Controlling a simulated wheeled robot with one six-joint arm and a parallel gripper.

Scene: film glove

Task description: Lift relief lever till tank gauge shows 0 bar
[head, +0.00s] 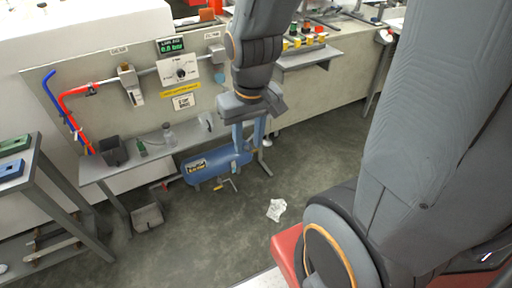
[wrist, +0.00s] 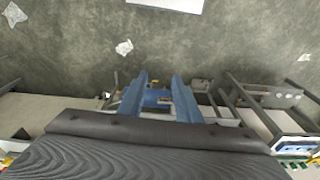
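The blue tank (head: 232,161) lies on its side below the grey wall shelf in the head view, with a yellow label on its front. Small fittings (head: 220,186) hang beneath it, and a reddish part shows at its left end. I cannot tell which part is the relief lever. A green-lit display (head: 170,46) hangs on the panel above; its small digits are hard to read surely. My gripper (head: 248,147) hangs at the tank's right end in the picture, its blue fingers apart. In the wrist view my gripper (wrist: 159,78) is open and empty, with blue tank surface (wrist: 157,98) showing between the fingers.
The grey shelf (head: 190,140) above the tank carries a dark box (head: 113,150) and bottles. A grey bin (head: 147,217) stands on the floor at left, near a rack (head: 60,215). Crumpled paper (head: 276,209) lies on otherwise open floor.

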